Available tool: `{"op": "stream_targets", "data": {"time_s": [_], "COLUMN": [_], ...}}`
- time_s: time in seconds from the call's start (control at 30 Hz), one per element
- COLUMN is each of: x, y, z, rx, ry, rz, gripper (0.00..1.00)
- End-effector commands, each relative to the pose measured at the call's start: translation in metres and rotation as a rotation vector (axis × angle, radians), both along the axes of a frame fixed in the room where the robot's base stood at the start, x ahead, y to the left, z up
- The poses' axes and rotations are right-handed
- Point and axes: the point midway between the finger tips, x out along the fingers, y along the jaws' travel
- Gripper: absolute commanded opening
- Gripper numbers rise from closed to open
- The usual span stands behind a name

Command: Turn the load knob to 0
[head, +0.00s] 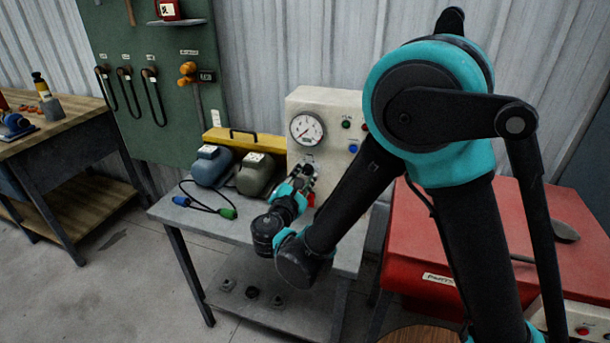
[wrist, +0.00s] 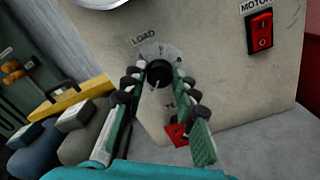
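The load knob (wrist: 159,73) is a black round knob on a pale dial plate under the word LOAD, on the front of the cream panel box (wrist: 222,85). A light pointer mark on it points down and slightly left in the wrist view; the dial figures are too small to read. My gripper (wrist: 160,82) is open, its two fingers on either side of the knob. I cannot tell whether the fingertips touch it. In the head view my gripper (head: 306,172) is at the box's lower front and hides the knob.
A red MOTOR rocker switch (wrist: 262,30) sits right of the knob. A red piece (wrist: 177,134) is below it. A gauge (head: 307,128) is above. Blue and grey motors (head: 211,165) and a yellow case (head: 262,142) stand left. A red cabinet (head: 480,215) stands right.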

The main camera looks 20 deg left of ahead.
Motion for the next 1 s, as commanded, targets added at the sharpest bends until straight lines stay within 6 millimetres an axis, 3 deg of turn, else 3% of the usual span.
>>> {"op": "stream_targets", "data": {"time_s": [0.13,0.53,1.0], "x": [0.000,-0.008,-0.094], "y": [0.000,-0.001,-0.009], "z": [0.000,0.001,0.000], "rx": [0.000,0.000,0.000], "ry": [-0.001,-0.002,-0.002], "rz": [-0.001,0.000,0.004], "gripper": [0.47,0.47,0.47]}}
